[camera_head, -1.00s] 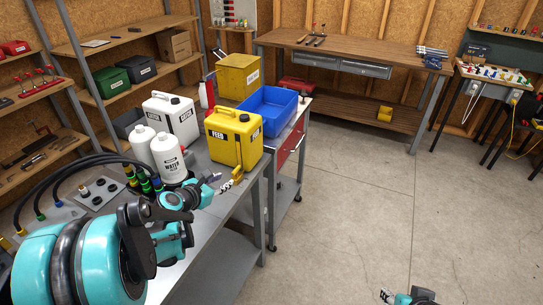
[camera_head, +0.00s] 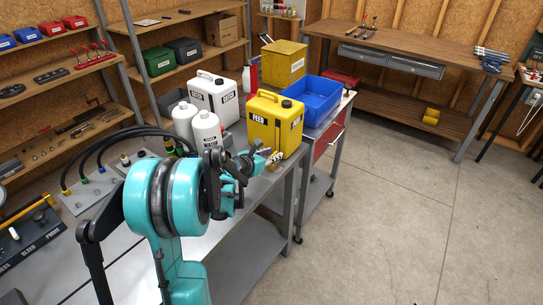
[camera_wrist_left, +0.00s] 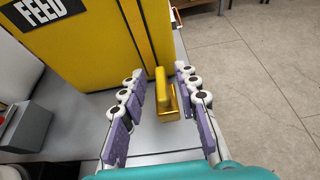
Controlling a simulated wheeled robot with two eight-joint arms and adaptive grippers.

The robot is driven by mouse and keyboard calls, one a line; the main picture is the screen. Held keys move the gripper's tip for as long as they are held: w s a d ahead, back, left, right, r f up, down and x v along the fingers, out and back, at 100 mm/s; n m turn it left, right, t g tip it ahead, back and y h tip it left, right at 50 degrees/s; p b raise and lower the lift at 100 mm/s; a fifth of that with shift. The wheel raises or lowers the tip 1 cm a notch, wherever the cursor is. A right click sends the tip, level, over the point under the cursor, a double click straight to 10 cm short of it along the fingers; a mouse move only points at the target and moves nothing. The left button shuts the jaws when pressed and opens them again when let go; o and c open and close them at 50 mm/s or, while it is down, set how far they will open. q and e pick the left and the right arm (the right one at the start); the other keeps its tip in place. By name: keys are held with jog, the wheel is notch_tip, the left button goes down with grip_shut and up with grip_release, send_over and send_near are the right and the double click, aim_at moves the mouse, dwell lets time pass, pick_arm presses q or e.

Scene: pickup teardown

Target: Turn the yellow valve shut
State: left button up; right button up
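The yellow valve (camera_wrist_left: 165,96) is a small block with an upright bar handle. It stands on the grey bench by the foot of the yellow FEED can (camera_head: 274,122). In the left wrist view the can (camera_wrist_left: 95,45) fills the upper left. My left gripper (camera_wrist_left: 160,74) is open. Its jointed fingers with purple pads stand on either side of the valve, with a visible gap on both sides. In the head view the left gripper (camera_head: 268,158) is at the can's base and mostly hides the valve. My right gripper is not in view.
White bottles (camera_head: 207,131) and a white jug (camera_head: 214,98) stand left of the FEED can. A blue bin (camera_head: 317,97) is behind it on the right. Black hoses (camera_head: 108,140) arch over the bench at left. The floor on the right is clear.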

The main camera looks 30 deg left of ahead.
pick_arm(q)
grip_shut()
jog(key=shift+a+m+h, duration=0.1)
jog(key=shift+m+h, duration=0.3)
jog(key=m+h, duration=0.2)
jog(key=h, duration=0.1)
jog(key=shift+a+m+g, duration=0.15)
jog(key=shift+m+g, duration=0.15)
jog(key=shift+g, duration=0.1)
jog(key=shift+w+m+g+h, duration=0.1)
jog(key=shift+m+g+h, duration=0.5)
jog(key=shift+m+h, duration=0.65)
jog(key=shift+h, duration=0.25)
grip_release()
